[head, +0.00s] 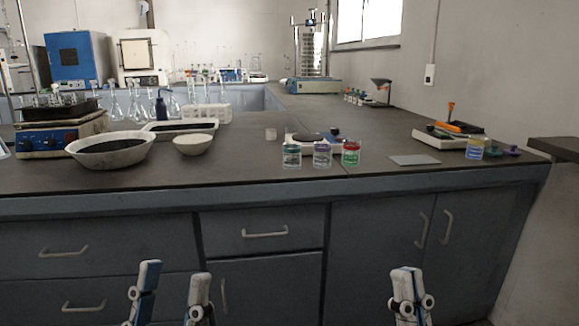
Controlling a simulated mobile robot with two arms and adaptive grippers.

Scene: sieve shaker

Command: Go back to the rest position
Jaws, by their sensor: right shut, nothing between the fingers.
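My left gripper (174,276) is at the bottom left of the head view, in front of the drawers and below the bench top. Its two fingers stand apart with nothing between them. My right gripper (408,281) is at the bottom, right of the middle, in front of the cabinet. Its fingers are together and hold nothing. Both grippers are clear of the bench. The arms behind them are mostly out of the frame.
The dark bench top (230,176) has a front edge beyond my grippers. Beakers with green (291,155), purple (322,154) and red (351,154) labels stand near it. A white bowl (110,152) is at left, a sieve shaker (312,60) at the back.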

